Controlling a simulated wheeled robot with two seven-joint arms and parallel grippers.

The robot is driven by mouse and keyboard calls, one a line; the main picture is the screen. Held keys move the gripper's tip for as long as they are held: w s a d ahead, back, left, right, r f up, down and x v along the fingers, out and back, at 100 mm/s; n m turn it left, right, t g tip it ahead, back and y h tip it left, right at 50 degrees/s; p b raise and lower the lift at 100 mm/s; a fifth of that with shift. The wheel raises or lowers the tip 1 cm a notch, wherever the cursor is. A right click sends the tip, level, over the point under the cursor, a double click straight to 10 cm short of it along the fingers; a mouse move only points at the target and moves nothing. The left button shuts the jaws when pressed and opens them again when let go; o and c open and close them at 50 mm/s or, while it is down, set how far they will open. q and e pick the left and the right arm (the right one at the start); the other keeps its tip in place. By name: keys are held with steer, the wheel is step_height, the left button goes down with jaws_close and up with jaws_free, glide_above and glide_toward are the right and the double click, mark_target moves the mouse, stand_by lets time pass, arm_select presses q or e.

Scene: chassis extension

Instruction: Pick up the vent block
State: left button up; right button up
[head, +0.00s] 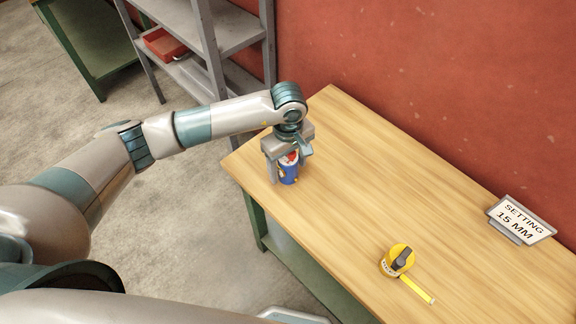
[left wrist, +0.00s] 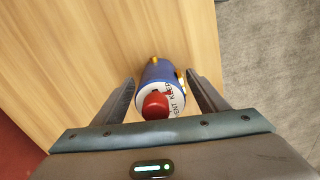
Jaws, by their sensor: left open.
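The vent block (head: 289,172) is a small blue cylinder with a white lettered top and a red knob. It stands upright near the left end of the wooden table. My left gripper (head: 287,163) points down over it from above, open. In the left wrist view the block (left wrist: 155,72) lies between the two spread fingers, with yellow parts on its right side close to the right finger. A gap shows on the left; I cannot tell whether the right finger touches. The gripper partly hides the block in the head view. My right gripper is out of view.
The wooden table (head: 350,180) is mostly clear. A sign reading "SETTING 15 MM" (head: 520,219) stands by the red wall. A grey shelf (head: 230,32) stands behind the table's left end.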

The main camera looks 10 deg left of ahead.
mark_target(288, 158)
arm_select(q)
steer(key=c, duration=1.2)
steer(key=shift+c, duration=0.2)
steer(key=shift+r, duration=0.15)
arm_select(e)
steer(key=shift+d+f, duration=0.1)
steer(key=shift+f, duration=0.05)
